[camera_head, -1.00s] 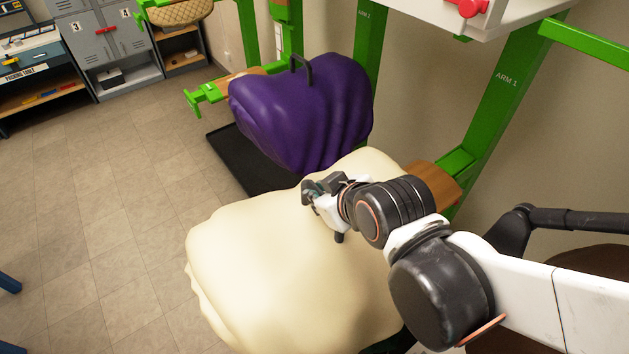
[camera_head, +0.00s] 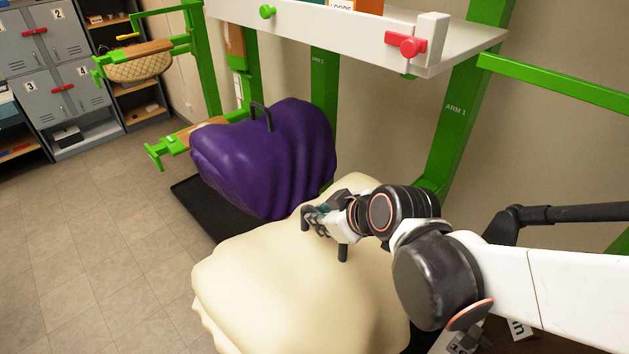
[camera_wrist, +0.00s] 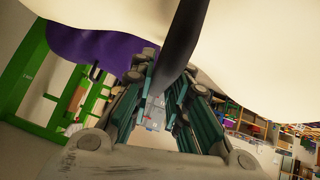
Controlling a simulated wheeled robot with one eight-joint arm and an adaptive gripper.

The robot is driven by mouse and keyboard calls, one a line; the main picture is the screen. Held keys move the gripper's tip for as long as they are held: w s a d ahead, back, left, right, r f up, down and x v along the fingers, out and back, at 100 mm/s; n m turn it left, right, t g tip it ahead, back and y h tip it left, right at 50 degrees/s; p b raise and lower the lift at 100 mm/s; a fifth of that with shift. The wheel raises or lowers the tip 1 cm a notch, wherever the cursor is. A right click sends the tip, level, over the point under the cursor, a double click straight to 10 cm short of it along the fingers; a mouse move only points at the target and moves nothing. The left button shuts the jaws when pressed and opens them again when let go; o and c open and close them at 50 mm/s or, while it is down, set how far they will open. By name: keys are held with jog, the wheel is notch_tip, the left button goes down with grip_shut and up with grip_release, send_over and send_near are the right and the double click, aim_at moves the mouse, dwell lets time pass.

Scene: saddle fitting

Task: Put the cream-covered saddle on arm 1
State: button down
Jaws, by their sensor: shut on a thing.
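The cream-covered saddle (camera_head: 290,290) fills the lower middle of the head view and hangs across the top of the wrist view (camera_wrist: 250,45). My gripper (camera_head: 318,222) is shut on its dark handle (camera_head: 343,252); the handle also runs down between my fingers in the wrist view (camera_wrist: 180,45). The arm 1 post (camera_head: 452,115), green and labelled, stands behind and to the right of the saddle. The wooden-topped part of arm 1 is hidden behind the saddle and my arm. I cannot tell whether the saddle touches it.
A purple-covered saddle (camera_head: 265,160) hangs close behind, to the left. A white shelf (camera_head: 370,35) with a red knob (camera_head: 408,46) is above. A black mat (camera_head: 200,205) lies below the purple saddle. The tiled floor (camera_head: 90,250) at left is clear.

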jog(key=w+d+f+b, duration=0.2)
jog(key=w+d, duration=0.7)
jog(key=w+d+f+b, duration=0.2)
jog(key=w+d+b, duration=0.1)
jog(key=w+d, duration=0.7)
jog(key=shift+w+d+f, duration=0.15)
jog(key=shift+w+d, duration=0.05)
jog(key=shift+w, duration=0.1)
dwell(1.6)
jog(key=c, duration=1.5)
grip_release()
jog(key=shift+o, duration=0.2)
jog(key=shift+f, duration=0.1)
jog(key=shift+s, duration=0.1)
